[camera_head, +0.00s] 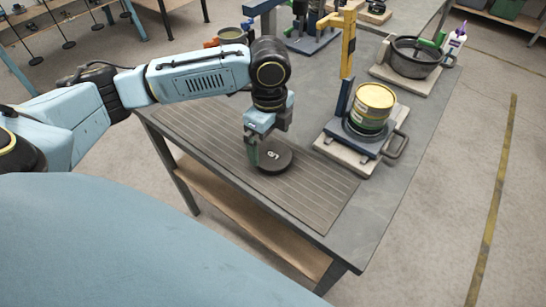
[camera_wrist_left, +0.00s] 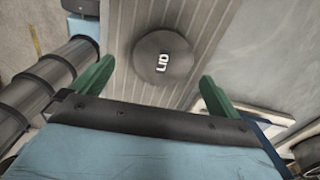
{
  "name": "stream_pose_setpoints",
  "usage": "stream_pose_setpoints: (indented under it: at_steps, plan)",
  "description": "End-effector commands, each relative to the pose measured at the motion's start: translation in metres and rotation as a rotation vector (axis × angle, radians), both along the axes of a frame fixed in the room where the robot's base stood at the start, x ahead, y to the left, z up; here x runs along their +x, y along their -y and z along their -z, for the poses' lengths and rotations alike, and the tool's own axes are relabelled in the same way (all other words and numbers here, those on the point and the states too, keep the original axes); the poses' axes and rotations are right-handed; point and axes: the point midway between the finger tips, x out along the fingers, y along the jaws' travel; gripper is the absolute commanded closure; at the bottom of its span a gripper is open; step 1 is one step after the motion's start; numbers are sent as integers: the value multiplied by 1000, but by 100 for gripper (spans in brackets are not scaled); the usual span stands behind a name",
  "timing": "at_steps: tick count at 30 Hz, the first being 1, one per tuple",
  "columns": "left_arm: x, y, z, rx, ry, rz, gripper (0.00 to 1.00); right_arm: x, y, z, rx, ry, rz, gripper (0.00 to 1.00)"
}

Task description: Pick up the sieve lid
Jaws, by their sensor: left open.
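The sieve lid (camera_head: 279,160) is a dark grey round disc with white lettering, lying flat on the ribbed mat on the workbench. It also shows in the left wrist view (camera_wrist_left: 150,48), where the letters read LID. My left gripper (camera_head: 265,155) is over the lid and partly hides its left and far side. In the left wrist view its two green fingers (camera_wrist_left: 156,70) are spread wide and empty, with the lid beyond and between them. The exact height above the lid is hard to tell. My right gripper is not in view.
The ribbed mat (camera_head: 310,196) covers the bench's near side. Right of the lid stands a press-like fixture with a yellow post (camera_head: 348,45) and a yellow-green can (camera_head: 373,101). A black pot (camera_head: 418,62) and a white bottle (camera_head: 455,40) stand farther back.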

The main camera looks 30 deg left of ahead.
Motion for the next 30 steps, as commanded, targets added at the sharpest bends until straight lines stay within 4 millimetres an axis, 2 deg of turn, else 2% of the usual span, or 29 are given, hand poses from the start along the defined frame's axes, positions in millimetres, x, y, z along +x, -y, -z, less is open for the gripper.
stream_pose_setpoints:
  at_steps: [11,19,27,30]
  plan:
    - [4,4,48,0,-2,0,0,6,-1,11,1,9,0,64]
    - [5,4,51,0,1,0,1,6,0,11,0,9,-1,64]
    - [5,4,51,0,1,0,37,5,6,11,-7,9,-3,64]
    - [5,4,50,0,1,0,45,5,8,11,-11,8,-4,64]
